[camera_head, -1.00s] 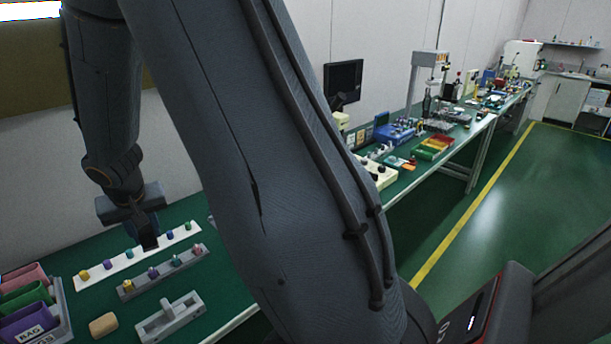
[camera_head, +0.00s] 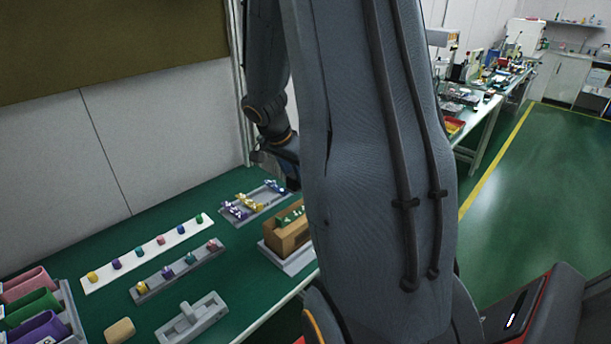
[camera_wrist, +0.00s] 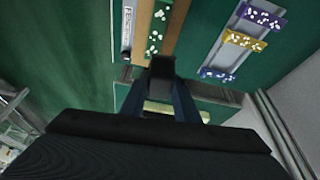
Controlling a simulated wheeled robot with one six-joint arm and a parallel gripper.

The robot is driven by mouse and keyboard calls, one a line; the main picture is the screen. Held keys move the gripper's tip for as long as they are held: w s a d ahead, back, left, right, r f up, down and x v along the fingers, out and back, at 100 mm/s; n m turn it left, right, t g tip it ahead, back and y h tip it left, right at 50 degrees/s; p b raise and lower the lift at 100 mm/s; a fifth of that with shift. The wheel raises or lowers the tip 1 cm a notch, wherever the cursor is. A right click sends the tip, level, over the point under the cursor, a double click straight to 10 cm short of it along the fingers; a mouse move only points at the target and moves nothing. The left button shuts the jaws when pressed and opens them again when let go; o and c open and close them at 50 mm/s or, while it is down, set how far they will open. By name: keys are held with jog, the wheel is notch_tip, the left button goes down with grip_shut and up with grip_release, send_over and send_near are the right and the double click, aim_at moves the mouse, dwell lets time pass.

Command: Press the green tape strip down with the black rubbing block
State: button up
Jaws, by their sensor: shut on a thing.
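My gripper (camera_wrist: 160,95) is shut on the black rubbing block (camera_wrist: 161,70), which sticks out beyond its blue fingers in the wrist view. The green tape strip (camera_wrist: 157,28), dotted with white, lies in a wooden holder just beyond the block there. The block's tip looks near the strip's end; I cannot tell whether they touch. In the head view the green strip (camera_head: 291,216) lies on the wooden holder (camera_head: 288,239), on a grey base. My gripper (camera_head: 287,170) is above and behind it, partly hidden by my arm; the block is not visible there.
A grey tray (camera_head: 262,202) with purple and yellow dotted strips lies beside the holder. Two rails with coloured knobs, one white (camera_head: 130,262) and one grey (camera_head: 180,272), lie left. A grey fixture (camera_head: 195,320), a tan block (camera_head: 119,331) and coloured bins (camera_head: 32,305) are in front.

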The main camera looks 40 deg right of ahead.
jog(key=shift+s+d+r+m, duration=0.1)
jog(key=shift+s+d+m, duration=0.5)
jog(key=shift+s+d, duration=0.4)
jog(key=shift+w, duration=0.15)
notch_tip(320, 180, down, 6)
jog(key=b, duration=0.6)
jog(key=shift+r, duration=0.25)
jog(key=shift+f+b, duration=0.25)
jog(key=shift+b, duration=0.2)
jog(key=shift+f+b, duration=0.65)
jog(key=shift+b, duration=0.35)
dwell(2.0)
notch_tip(320, 180, up, 7)
jog(key=p, duration=0.4)
dwell(0.6)
